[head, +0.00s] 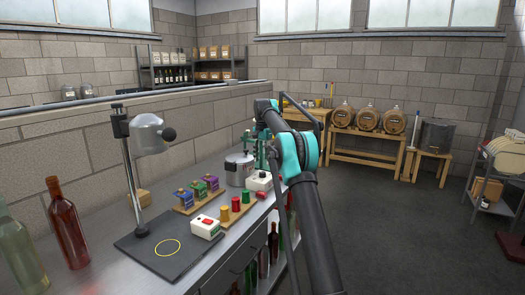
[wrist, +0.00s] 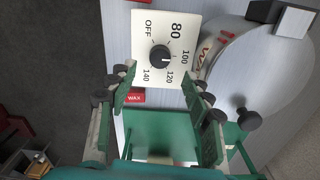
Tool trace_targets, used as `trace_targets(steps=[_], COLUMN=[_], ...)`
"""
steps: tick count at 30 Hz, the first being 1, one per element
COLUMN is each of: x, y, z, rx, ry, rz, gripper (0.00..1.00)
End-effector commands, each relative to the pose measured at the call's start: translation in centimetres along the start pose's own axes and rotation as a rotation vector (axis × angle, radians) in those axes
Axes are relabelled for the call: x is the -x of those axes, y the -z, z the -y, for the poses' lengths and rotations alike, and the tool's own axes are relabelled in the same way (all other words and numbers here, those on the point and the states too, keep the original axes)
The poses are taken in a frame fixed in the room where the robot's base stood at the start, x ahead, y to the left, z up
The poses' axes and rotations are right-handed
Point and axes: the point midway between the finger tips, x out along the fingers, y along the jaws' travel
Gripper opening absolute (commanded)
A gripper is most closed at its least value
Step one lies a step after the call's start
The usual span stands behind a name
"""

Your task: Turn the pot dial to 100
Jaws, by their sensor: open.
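The pot dial is a black knob (wrist: 160,57) on a white control box (wrist: 144,45) marked OFF, 80, 100, 120 and 140. A small light mark on the knob's right side faces roughly toward 100; the exact setting is too small to read. My gripper (wrist: 158,84) is open, its fingertips apart on either side of the box's lower part, with nothing between them gripped. Contact with the knob cannot be told. In the head view the white box (head: 259,183) stands beside the metal pot (head: 238,172), under my arm; its knob is too small to read.
The pot (wrist: 265,85) is close on the right in the wrist view, with a red WAX label (wrist: 135,97) lower left.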

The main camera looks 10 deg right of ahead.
Motion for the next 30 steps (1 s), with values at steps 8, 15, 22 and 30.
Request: trace_targets(steps=[8, 15, 22, 30], x=[4.0, 5.4, 5.5, 5.7], y=[0.1, 0.0, 0.0, -0.2], z=[0.1, 0.0, 0.0, -0.4], rx=[0.0, 0.0, 0.0, 0.018], ry=[0.0, 0.0, 0.0, 0.007], rz=[0.0, 0.0, 0.0, -0.006], gripper=[0.5, 0.5, 0.5, 0.5])
